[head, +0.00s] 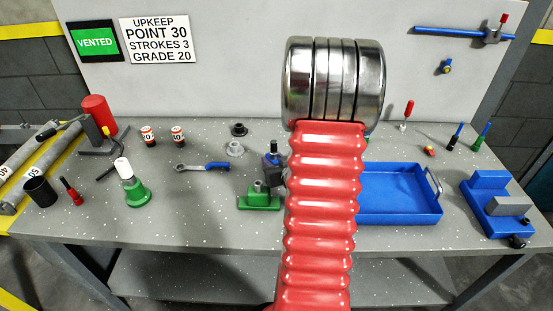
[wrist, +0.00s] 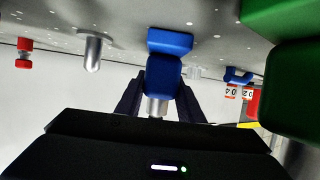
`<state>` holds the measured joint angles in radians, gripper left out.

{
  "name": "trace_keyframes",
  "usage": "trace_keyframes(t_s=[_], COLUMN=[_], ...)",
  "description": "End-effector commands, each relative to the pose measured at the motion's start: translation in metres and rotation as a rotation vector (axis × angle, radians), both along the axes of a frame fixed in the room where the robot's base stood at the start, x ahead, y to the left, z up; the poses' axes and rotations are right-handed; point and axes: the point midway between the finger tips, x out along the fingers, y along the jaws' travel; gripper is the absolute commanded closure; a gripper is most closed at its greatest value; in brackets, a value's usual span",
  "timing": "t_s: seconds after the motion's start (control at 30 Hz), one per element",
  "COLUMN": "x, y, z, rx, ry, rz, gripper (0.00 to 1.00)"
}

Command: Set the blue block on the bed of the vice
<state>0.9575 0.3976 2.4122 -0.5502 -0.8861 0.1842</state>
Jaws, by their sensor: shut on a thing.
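The blue block (wrist: 163,72) has a wider blue foot towards the bench and a pale metal stem on the other side. In the wrist view it sits between the two dark fingers of my gripper (wrist: 161,88), which are shut on it. In the head view a small dark blue part (head: 271,160) shows just left of my red arm, probably the block; my gripper is mostly hidden there. The blue vice (head: 487,212), with a grey jaw piece and a black knob, stands at the bench's right end, well away from the block.
A blue tray (head: 400,211) lies between my arm and the vice. A green block with a stem (head: 260,200) stands left of my arm; a large green shape (wrist: 292,60) fills the wrist view's right. Small tools (head: 453,137) stand behind the vice. Bare bench (head: 200,205) lies left.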

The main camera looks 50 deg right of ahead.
Motion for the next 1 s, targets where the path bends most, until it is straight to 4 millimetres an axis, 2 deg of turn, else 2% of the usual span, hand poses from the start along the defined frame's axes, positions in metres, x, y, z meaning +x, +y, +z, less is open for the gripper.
trace_keyframes(t_s=[0.3, 0.33, 0.57, 1.0], x=[0.0007, 0.0003, 0.0005, -0.0003], y=[-0.0001, 0.0003, 0.0004, 0.0035], z=[-0.0010, -0.0019, -0.0015, 0.0031], rx=[-0.001, 0.001, 0.000, -0.001], ry=[-0.001, 0.001, 0.000, -0.001], rz=[0.001, 0.001, 0.001, 0.004], gripper=[1.00, 0.64, 0.48, 0.47])
